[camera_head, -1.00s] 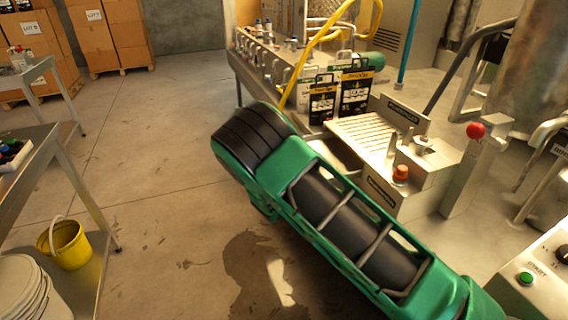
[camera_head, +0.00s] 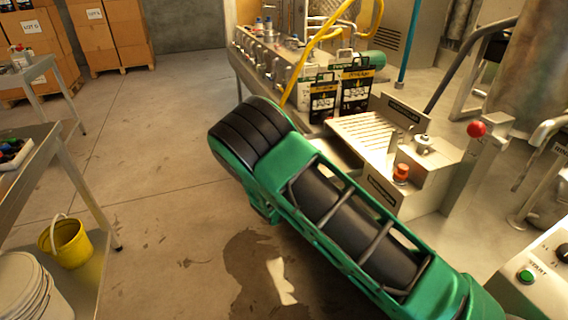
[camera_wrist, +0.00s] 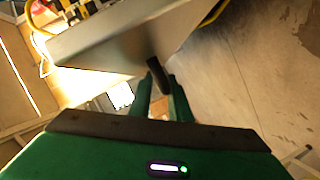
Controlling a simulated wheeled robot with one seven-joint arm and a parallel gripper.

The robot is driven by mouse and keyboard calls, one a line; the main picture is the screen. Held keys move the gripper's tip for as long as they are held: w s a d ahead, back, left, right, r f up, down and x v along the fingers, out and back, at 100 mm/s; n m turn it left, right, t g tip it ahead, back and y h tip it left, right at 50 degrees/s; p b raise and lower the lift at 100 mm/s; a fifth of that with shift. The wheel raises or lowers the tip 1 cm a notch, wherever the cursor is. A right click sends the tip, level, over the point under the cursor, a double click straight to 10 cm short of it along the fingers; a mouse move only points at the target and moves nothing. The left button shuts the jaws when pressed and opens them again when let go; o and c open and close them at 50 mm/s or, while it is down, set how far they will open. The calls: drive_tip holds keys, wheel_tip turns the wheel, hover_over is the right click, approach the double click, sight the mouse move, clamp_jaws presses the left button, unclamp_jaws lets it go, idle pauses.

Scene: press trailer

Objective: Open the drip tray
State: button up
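In the wrist view, a broad pale metal panel (camera_wrist: 120,45), which looks like the drip tray's front, crosses the upper part, tilted. A short dark handle (camera_wrist: 156,72) stands out from its lower edge. The two green fingers of my gripper (camera_wrist: 162,92) reach to this handle, one on either side of its end. The fingers stand apart, but whether they press on the handle cannot be made out. In the head view, the slatted metal top (camera_head: 362,133) of the press station shows behind my green arm. My gripper and the handle are hidden there.
Right of the slatted top are a red button (camera_head: 401,172) and a red ball knob (camera_head: 477,129). A control box with a green button (camera_head: 525,277) is at lower right.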

drive_tip(key=v, duration=0.8)
drive_tip(key=shift+s, duration=0.4)
drive_tip(key=shift+a, duration=0.1)
